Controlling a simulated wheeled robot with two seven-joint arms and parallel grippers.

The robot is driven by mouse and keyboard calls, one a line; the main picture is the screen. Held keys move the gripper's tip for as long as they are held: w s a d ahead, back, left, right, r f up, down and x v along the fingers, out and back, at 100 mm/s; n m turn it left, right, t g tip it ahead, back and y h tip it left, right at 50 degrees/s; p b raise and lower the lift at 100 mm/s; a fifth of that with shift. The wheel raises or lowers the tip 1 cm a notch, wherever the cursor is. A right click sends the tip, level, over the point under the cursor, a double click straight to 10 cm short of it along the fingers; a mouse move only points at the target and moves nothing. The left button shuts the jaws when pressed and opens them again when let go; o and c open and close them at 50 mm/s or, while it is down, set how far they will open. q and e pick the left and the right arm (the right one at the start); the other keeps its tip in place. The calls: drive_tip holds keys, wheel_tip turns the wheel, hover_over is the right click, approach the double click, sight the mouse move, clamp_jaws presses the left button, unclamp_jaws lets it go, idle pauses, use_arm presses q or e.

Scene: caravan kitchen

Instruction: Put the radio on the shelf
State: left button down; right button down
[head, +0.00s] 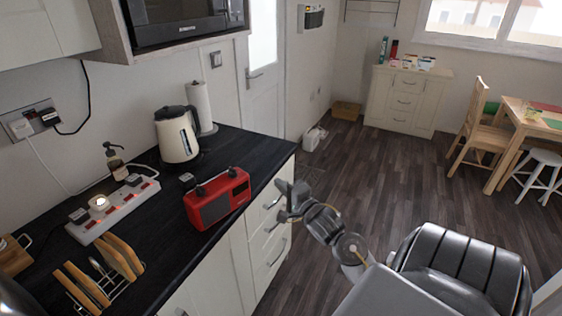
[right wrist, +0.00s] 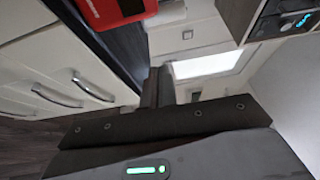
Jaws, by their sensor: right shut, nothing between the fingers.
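The red radio (head: 217,197) stands on the dark worktop, near its front edge, with its handle on top. Part of it shows at the top of the right wrist view (right wrist: 108,10). My right gripper (head: 285,196) is shut and empty. It is just off the worktop's front edge, to the right of the radio and apart from it, by the drawer fronts. Its closed fingers (right wrist: 158,86) also show in the right wrist view. My left gripper is not in view. I cannot tell which surface is the shelf.
A kettle (head: 177,135), paper roll (head: 201,108), power strip (head: 112,207) and toast rack (head: 100,272) stand on the worktop (head: 172,259). A microwave (head: 177,22) hangs above. Drawers (head: 268,236) with handles lie below the edge. The floor (head: 360,180) is open to the right.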

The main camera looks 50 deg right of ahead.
drive_tip(key=w+a+p, duration=0.2)
drive_tip(key=w, duration=0.6)
drive_tip(key=shift+a, duration=0.25)
